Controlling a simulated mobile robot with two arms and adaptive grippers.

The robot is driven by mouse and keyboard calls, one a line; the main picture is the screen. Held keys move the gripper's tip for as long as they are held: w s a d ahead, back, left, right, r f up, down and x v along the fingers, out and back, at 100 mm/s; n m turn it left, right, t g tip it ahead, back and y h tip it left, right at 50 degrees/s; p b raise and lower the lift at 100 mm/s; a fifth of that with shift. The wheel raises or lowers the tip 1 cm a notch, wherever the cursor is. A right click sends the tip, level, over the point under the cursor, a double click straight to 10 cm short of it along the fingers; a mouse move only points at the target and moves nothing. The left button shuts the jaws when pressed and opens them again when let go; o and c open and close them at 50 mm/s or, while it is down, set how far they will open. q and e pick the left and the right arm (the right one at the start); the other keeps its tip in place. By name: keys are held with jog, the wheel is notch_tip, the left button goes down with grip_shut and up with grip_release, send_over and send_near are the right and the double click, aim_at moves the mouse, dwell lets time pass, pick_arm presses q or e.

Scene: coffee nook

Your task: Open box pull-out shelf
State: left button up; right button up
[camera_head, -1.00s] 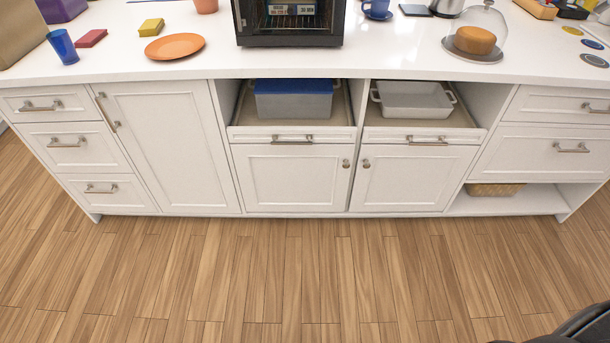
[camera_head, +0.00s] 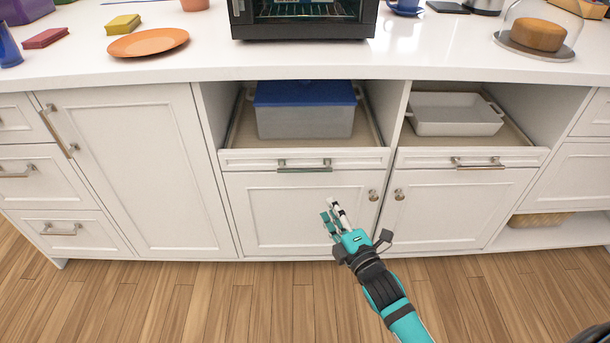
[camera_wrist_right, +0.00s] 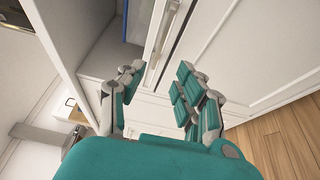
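The pull-out shelf (camera_head: 240,159) is in the left open compartment and carries a grey box (camera_head: 305,122) with a blue lid. Its front panel has a metal bar handle (camera_head: 304,165). My right gripper (camera_head: 334,215) is in front of the cabinet door, below and slightly right of that handle. In the right wrist view, my right gripper (camera_wrist_right: 160,76) has its fingers apart with nothing between them. A bar handle (camera_wrist_right: 160,38) shows ahead of the fingertips there, apart from them. My left gripper is not in view.
A second pull-out shelf (camera_head: 473,158) to the right holds a white tray (camera_head: 455,114). Below are doors with round knobs (camera_head: 373,195). The countertop (camera_head: 200,63) above carries a black oven (camera_head: 303,18), an orange plate (camera_head: 148,43) and a domed cake (camera_head: 538,35). The floor in front is clear.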

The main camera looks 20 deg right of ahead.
jog(key=b, duration=0.2)
send_near(306, 172)
jog(key=w, duration=0.5)
jog(key=shift+w+a, duration=0.25)
jog(key=shift+a, duration=0.05)
jog(key=w+b, duration=0.1)
jog(key=w, duration=0.3)
jog(key=shift+a, duration=0.2)
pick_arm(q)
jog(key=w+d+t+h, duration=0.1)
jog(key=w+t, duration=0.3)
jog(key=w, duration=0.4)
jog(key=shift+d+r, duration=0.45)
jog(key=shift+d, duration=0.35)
pick_arm(e)
jog(key=shift+w+a+r, duration=0.1)
jog(key=shift+w, duration=0.5)
jog(key=shift+c, duration=0.3)
grip_shut()
